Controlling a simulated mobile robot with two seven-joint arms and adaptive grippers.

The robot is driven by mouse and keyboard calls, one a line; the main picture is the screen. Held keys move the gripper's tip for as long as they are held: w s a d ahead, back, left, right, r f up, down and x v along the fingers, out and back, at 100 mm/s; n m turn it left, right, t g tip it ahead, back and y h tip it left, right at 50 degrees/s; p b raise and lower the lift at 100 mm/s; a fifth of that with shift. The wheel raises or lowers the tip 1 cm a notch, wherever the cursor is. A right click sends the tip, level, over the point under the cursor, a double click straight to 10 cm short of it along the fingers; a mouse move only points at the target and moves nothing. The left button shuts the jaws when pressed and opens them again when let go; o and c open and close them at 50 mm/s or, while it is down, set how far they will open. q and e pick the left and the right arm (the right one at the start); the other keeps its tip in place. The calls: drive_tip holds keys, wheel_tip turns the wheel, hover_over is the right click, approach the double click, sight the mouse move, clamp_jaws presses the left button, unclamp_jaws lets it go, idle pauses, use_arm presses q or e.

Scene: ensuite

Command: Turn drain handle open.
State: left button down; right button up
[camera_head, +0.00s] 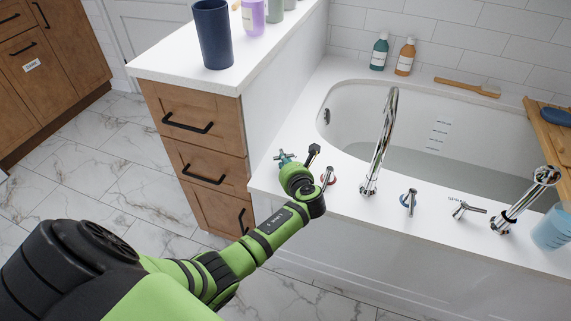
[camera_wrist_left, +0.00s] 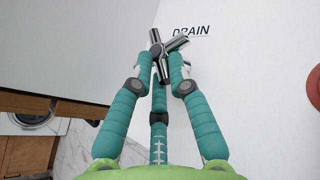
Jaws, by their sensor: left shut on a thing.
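The chrome drain handle (camera_wrist_left: 177,44) has several short spokes and stands on the white tub deck, beside printed black letters reading DRAIN (camera_wrist_left: 191,30) in the left wrist view. My left gripper (camera_wrist_left: 168,58) has its teal fingers closed around the handle's near spoke. In the head view my left gripper (camera_head: 286,158) is low at the tub's left front corner, next to the wooden cabinet. There my wrist and fingers hide most of the drain handle. My right gripper is in neither view.
To the right on the deck (camera_head: 349,178) stand a red-based handle (camera_head: 327,179), a tall chrome spout (camera_head: 387,130), a blue-marked handle (camera_head: 410,202), another lever (camera_head: 466,209) and a hand shower (camera_head: 522,203). The drawer cabinet (camera_head: 160,93) borders the left. The tub (camera_head: 345,112) holds water.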

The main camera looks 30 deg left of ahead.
use_arm(q)
drive_tip(key=shift+d+f+n+g+y, duration=0.35)
drive_tip(key=shift+f+n+g, duration=0.15)
drive_tip(key=shift+n+g, duration=0.15)
drive_tip(key=c, duration=1.3)
unclamp_jaws()
drive_tip(key=shift+w+a+r, duration=0.1)
drive_tip(key=shift+a+r, duration=0.05)
drive_tip(key=v, duration=1.2)
